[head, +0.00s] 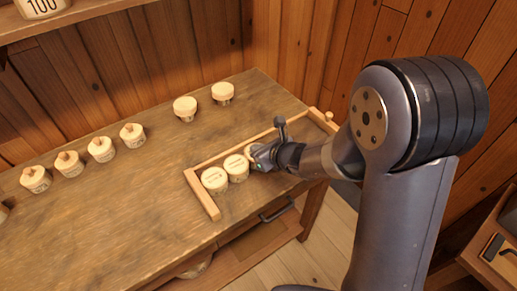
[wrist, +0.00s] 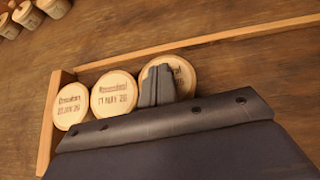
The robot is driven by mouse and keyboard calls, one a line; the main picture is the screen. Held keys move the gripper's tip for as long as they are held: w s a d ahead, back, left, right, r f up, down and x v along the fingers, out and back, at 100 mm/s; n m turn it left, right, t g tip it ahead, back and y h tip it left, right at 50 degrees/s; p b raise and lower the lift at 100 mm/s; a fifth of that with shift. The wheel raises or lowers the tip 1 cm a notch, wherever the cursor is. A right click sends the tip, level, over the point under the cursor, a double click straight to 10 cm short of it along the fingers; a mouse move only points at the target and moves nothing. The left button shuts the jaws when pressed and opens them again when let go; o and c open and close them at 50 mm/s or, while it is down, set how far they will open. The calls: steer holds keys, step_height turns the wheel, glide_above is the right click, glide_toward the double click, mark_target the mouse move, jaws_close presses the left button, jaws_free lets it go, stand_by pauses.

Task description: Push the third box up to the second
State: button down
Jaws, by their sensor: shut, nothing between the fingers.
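Three round pale wooden boxes with dark lettering on their lids stand in a row inside a low wooden rail frame (head: 204,196). The first box (head: 214,179) is at the left end, by the frame's end piece. The second box (head: 236,167) is close beside it; they also show in the wrist view, first (wrist: 70,112) and second (wrist: 112,97). The third box (wrist: 181,73) is to the right of the second, partly hidden by my gripper (wrist: 157,84). My gripper (head: 259,160) is shut, its fingers over the third box's left front part.
The frame's long rail (wrist: 220,40) runs behind the boxes. Several knobbed wooden pots (head: 102,149) stand in a row at the left of the bench (head: 120,205), two more pieces (head: 185,108) at the back. The bench is bare between them and the frame.

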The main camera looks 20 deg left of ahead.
steer(key=shift+s+d+f, duration=0.1)
steer(key=shift+s+f, duration=0.1)
steer(key=shift+f, duration=0.2)
steer(key=shift+s+d+f+b, duration=0.2)
steer(key=shift+d+b, duration=0.1)
steer(key=shift+b, duration=0.1)
steer(key=shift+s+d+r, duration=0.1)
steer(key=shift+s+d, duration=0.1)
steer(key=shift+r, duration=0.1)
steer(key=shift+w+r+p, duration=0.1)
steer(key=shift+r+p, duration=0.4)
steer(key=shift+r, duration=0.2)
steer(key=shift+w+d, duration=0.1)
